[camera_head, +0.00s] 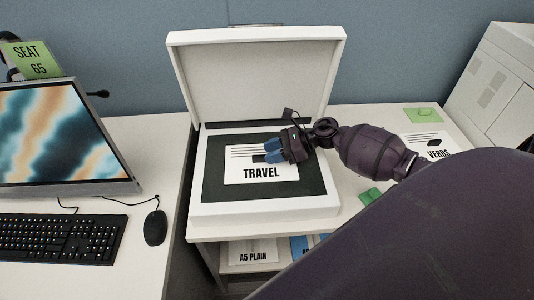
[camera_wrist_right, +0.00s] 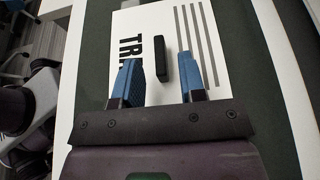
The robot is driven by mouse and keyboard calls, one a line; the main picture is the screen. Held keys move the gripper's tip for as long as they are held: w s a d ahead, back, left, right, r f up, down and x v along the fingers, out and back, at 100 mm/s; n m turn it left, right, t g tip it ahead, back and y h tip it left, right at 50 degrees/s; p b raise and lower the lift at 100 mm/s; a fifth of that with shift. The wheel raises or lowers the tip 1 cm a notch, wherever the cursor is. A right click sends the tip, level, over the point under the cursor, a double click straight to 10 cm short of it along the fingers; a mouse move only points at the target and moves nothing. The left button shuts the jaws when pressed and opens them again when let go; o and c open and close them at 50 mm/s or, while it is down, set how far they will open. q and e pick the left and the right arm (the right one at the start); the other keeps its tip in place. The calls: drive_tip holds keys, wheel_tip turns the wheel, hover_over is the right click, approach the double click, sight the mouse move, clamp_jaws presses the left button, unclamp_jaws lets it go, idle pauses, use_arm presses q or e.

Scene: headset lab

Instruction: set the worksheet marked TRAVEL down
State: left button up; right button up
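The white worksheet marked TRAVEL (camera_head: 261,174) lies flat on the dark bed of the open scanner (camera_head: 270,208). It also shows in the right wrist view (camera_wrist_right: 145,30), with its printed lines. A small black grip (camera_wrist_right: 161,61) stands on the sheet. My right gripper (camera_head: 271,151) is over the sheet's upper right part. In the right wrist view its two blue fingers are spread, with the black grip between and slightly beyond their tips, touching neither finger visibly. My left gripper is not in view.
The scanner's raised lid (camera_head: 258,80) stands behind the bed. To the right are a VERBS sheet (camera_head: 432,144), a green card (camera_head: 423,115) and a small green block (camera_head: 370,197). At left are a monitor, keyboard (camera_head: 62,238) and mouse (camera_head: 155,228). Labelled papers (camera_head: 251,253) sit on a shelf below.

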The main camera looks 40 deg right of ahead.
drive_tip(key=v, duration=0.9)
drive_tip(key=shift+s+d+r+b, duration=0.3)
drive_tip(key=shift+d, duration=0.2)
drive_tip(key=shift+s, duration=0.1)
